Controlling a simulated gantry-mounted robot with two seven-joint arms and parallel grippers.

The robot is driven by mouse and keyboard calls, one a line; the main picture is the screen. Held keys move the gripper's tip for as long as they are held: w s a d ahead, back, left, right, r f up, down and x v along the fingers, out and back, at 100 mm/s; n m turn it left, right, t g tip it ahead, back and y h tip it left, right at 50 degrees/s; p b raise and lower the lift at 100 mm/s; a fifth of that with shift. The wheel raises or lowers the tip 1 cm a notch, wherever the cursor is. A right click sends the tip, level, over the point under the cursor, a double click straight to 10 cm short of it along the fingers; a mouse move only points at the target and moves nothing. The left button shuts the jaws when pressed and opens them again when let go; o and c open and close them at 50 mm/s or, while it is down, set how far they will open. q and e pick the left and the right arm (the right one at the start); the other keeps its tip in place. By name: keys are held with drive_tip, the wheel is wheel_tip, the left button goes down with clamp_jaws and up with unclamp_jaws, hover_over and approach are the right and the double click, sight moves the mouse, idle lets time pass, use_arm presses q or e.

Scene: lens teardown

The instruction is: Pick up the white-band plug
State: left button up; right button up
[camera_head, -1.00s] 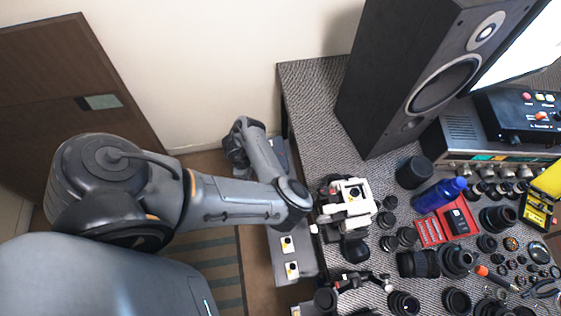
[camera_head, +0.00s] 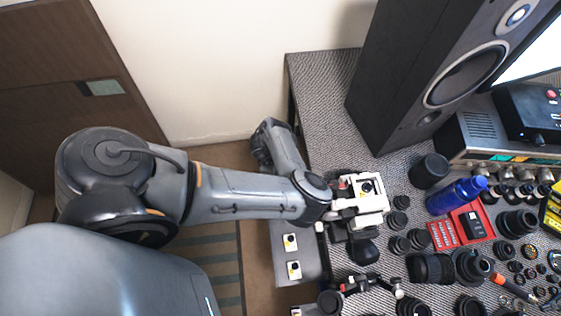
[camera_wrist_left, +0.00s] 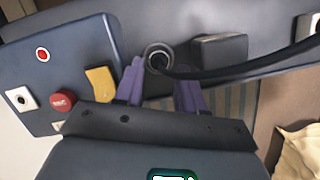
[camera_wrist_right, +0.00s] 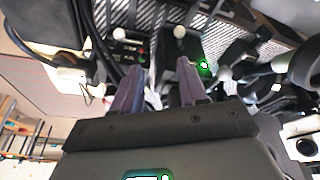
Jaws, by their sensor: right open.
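I cannot single out a white-band plug with certainty. In the left wrist view, a black cable (camera_wrist_left: 230,72) runs into a round fitting with a pale grey ring (camera_wrist_left: 158,57), just beyond and between the fingertips of my left gripper (camera_wrist_left: 158,82). Those fingers are apart, and I see nothing clamped between them. In the right wrist view, my right gripper (camera_wrist_right: 160,82) is open, with dark equipment and cables beyond its fingers. A pale-tipped knob (camera_wrist_right: 180,32) shows there, with a white connector-like piece (camera_wrist_right: 78,77) at left. In the head view, contact at the wrist is hidden.
A black speaker (camera_head: 440,75) stands on the grey table (camera_head: 320,90). A blue bottle (camera_head: 455,195), a red case (camera_head: 474,222) and many dark lens parts crowd the right. A panel with a red button (camera_wrist_left: 62,99) shows in the left wrist view. The table's far left is clear.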

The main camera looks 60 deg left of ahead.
use_arm(q)
drive_tip(key=shift+b+x, duration=0.35)
drive_tip(key=shift+x, duration=1.05)
clamp_jaws()
wheel_tip(320, 180, up, 10)
drive_tip(key=p, duration=0.4)
drive_tip(key=shift+w+r, duration=0.1)
